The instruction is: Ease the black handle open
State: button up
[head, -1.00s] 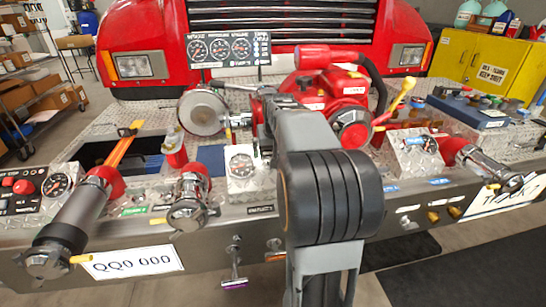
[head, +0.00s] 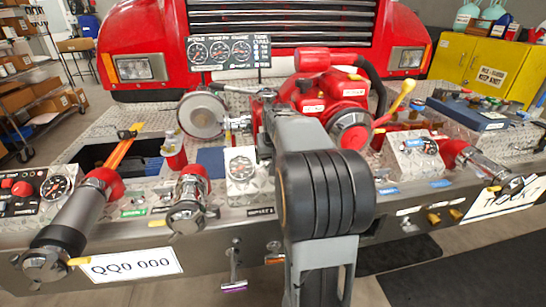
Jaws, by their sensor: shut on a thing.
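My grey and black arm rises from the bottom centre and reaches forward over the bumper of the red fire truck (head: 140,20). Its far end lies in front of the red pump (head: 325,85). My gripper is hidden behind my own arm, so its fingers cannot be seen. I cannot make out a black handle held by it; the spot where the arm ends is covered.
A silver outlet (head: 188,205), a small gauge panel (head: 241,168) and a round chrome disc (head: 202,115) stand left of my arm. A nozzle (head: 80,220) lies further left. A yellow lever (head: 402,96) stands at the right.

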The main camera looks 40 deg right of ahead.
jog(key=c, duration=0.4)
jog(key=v, duration=0.1)
jog(key=p+v, duration=0.1)
jog(key=v, duration=0.1)
jog(key=p+v, duration=0.1)
jog(key=v, duration=0.1)
jog(key=shift+s+f, duration=0.15)
jog(key=shift+s, duration=0.1)
jog(key=shift+c, duration=0.3)
jog(key=o, duration=0.9)
jog(key=shift+o, duration=0.7)
jog(key=shift+s, duration=0.1)
jog(key=shift+o, duration=0.3)
jog(key=p+v, duration=0.2)
jog(key=v, duration=1.1)
jog(key=shift+r, duration=0.35)
